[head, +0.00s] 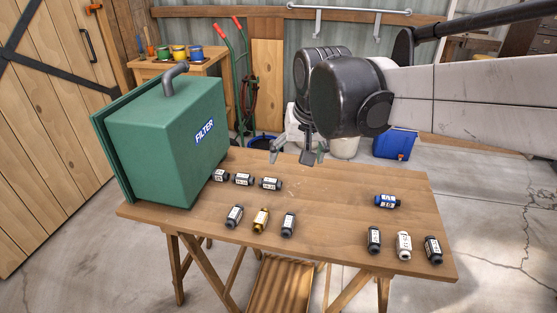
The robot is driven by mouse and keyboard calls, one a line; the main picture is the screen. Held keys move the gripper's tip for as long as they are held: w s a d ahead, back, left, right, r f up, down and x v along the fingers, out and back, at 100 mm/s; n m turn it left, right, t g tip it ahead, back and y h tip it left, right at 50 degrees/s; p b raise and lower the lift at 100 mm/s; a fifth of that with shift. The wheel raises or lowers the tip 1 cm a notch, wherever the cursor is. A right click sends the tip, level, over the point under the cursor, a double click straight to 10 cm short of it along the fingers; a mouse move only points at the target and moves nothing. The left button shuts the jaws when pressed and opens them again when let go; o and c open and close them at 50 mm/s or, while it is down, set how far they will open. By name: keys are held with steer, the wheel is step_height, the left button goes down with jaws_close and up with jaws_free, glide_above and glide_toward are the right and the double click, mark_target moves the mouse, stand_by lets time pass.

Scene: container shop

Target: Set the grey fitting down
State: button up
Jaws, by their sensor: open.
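My gripper (298,153) hangs over the back edge of the wooden table (330,215), its fingers apart and nothing visible between them. Several dark grey to black labelled fittings lie on the table, and I cannot tell which is the grey fitting. Three lie in a back row by the green box: one at its side (220,175), a middle one (243,179) and a right one (270,184). In the front row, dark fittings (234,216) and (288,224) flank a brass fitting (261,220). Labels are too small to read.
A green box (165,140) marked FILTER stands on the table's left end. At right lie a blue fitting (387,201), a white fitting (404,245) and dark fittings (374,240) and (433,249). The table's middle right is clear. A blue bin (394,145) stands behind.

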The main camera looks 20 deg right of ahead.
steer(key=s+f+n+t, duration=0.2)
steer(key=s+f, duration=0.2)
steer(key=s, duration=1)
steer(key=shift+s+t, duration=0.3)
